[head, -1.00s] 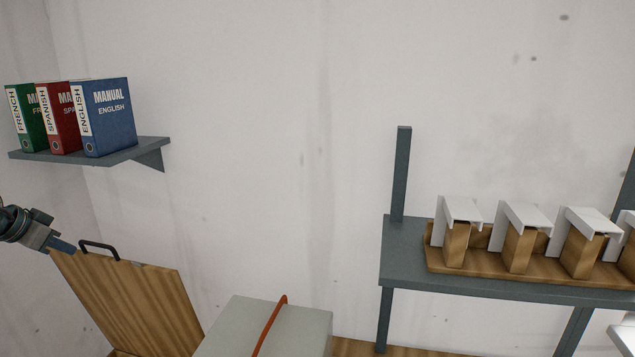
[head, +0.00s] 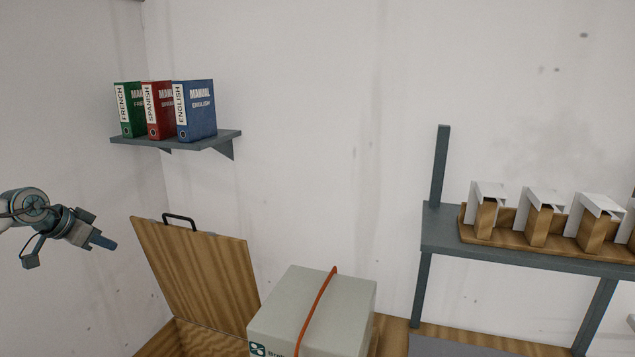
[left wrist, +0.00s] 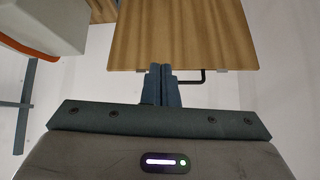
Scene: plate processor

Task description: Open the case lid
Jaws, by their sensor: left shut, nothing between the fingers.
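The wooden case lid (head: 203,274) stands raised and leans back in the head view, with a dark handle (head: 180,217) on its top edge. Below it, part of the wooden case (head: 192,339) shows, cut off by the bottom of the picture. My left gripper (head: 107,243) is shut and empty, to the left of the lid and apart from it in the head view. In the left wrist view the lid (left wrist: 185,35) lies ahead of the closed fingertips (left wrist: 161,70), with the handle (left wrist: 190,78) just right of them. My right gripper is not in view.
A grey box (head: 310,305) with an orange strap stands right of the lid. A wall shelf (head: 190,143) holds green, red and blue manuals. A grey rack (head: 445,230) at the right carries a wooden tray with several white-topped wooden pieces.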

